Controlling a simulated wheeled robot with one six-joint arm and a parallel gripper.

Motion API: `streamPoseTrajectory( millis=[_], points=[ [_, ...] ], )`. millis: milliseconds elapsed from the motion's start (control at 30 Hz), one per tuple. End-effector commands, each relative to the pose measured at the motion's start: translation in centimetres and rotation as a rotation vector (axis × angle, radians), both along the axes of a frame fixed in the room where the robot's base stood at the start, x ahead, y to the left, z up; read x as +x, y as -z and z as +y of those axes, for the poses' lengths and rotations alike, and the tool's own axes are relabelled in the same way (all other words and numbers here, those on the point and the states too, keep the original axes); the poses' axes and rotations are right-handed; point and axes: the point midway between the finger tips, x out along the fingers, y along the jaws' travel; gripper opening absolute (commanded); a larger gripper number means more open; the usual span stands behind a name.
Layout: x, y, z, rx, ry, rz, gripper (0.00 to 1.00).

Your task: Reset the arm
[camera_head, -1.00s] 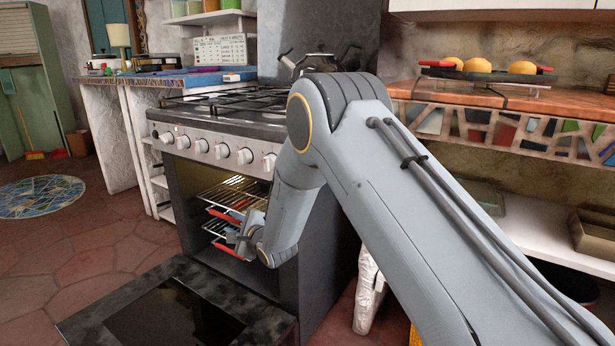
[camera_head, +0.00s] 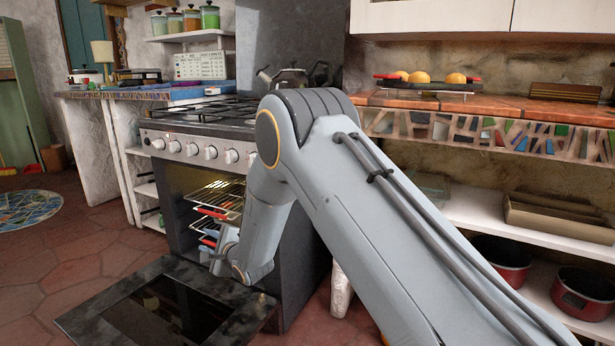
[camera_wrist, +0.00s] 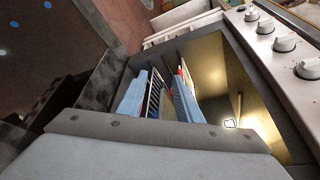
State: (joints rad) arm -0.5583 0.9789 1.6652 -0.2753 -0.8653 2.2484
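My gripper (camera_head: 210,242) is low at the open front of the oven (camera_head: 186,190), partly hidden by my own wrist. In the wrist view its two blue fingers stand apart, and my gripper (camera_wrist: 160,97) shows nothing held between them. A wire rack (camera_head: 220,197) sits inside the lit oven, with a red-edged item (camera_head: 211,213) at its front. A small red thing (camera_wrist: 181,71) also shows beyond the fingers. My arm reaches forward and bends down at the elbow. Whether the fingers touch the rack cannot be told.
The oven door (camera_head: 170,305) is folded down in front. A stove top with a kettle (camera_head: 290,77) is above. A tiled counter (camera_head: 480,105) at right holds a tray with oranges (camera_head: 455,79). Red pots (camera_head: 582,292) sit on the low shelf. Floor at left is clear.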

Motion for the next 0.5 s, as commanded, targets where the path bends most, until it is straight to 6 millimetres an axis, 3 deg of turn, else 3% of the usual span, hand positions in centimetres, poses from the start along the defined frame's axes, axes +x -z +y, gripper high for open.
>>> streamPoseTrajectory(
  millis=[500],
  points=[
    [-2.3, -3.5, -2.1, -0.301, -0.025, -0.066, 0.32]
  ],
)
